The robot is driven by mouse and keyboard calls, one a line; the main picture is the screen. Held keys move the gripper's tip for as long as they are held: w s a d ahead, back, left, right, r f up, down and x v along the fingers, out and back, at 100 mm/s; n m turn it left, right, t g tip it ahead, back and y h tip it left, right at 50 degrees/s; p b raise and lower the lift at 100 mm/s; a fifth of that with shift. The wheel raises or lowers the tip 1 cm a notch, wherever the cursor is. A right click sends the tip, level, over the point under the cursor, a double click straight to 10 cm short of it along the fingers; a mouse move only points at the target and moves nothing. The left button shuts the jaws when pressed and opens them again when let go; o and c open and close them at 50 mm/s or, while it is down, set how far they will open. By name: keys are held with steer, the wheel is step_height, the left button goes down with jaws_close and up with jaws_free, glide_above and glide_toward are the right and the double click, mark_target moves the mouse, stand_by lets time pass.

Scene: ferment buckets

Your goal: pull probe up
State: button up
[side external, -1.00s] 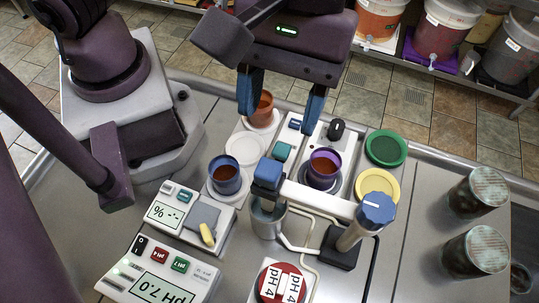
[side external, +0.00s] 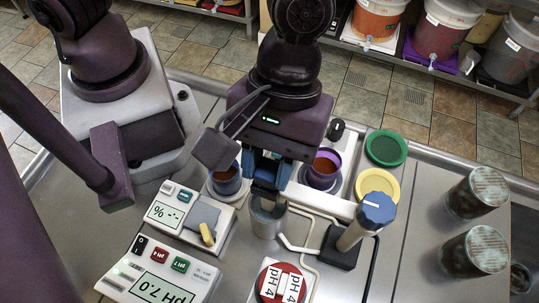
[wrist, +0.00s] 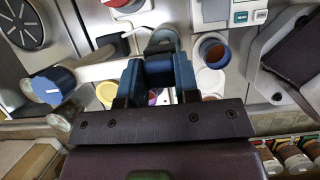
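The probe (side external: 265,187) has a blue block-shaped head at the left end of a white holder arm (side external: 322,199). Its lower part goes down into a grey metal cup (side external: 266,217). The probe head also shows in the wrist view (wrist: 159,70), between my two blue fingers. My gripper (side external: 266,178) is over the cup, pointing down, its fingers at the sides of the head with no clear gap. It looks shut on the head. My fingers partly hide the head, and the probe tip is hidden in the cup.
The holder's post with a blue knob (side external: 376,208) stands to the right. A blue cup (side external: 226,185) and a purple cup (side external: 323,171) stand close by. Meters (side external: 165,270) lie at left front, a red-rimmed pH 4 container (side external: 281,283) in front, dark jars (side external: 477,191) at right.

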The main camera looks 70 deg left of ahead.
jaws_close()
steer(key=shift+r, duration=3.05)
steer(key=o, duration=0.8)
jaws_free()
steer(key=v, duration=1.3)
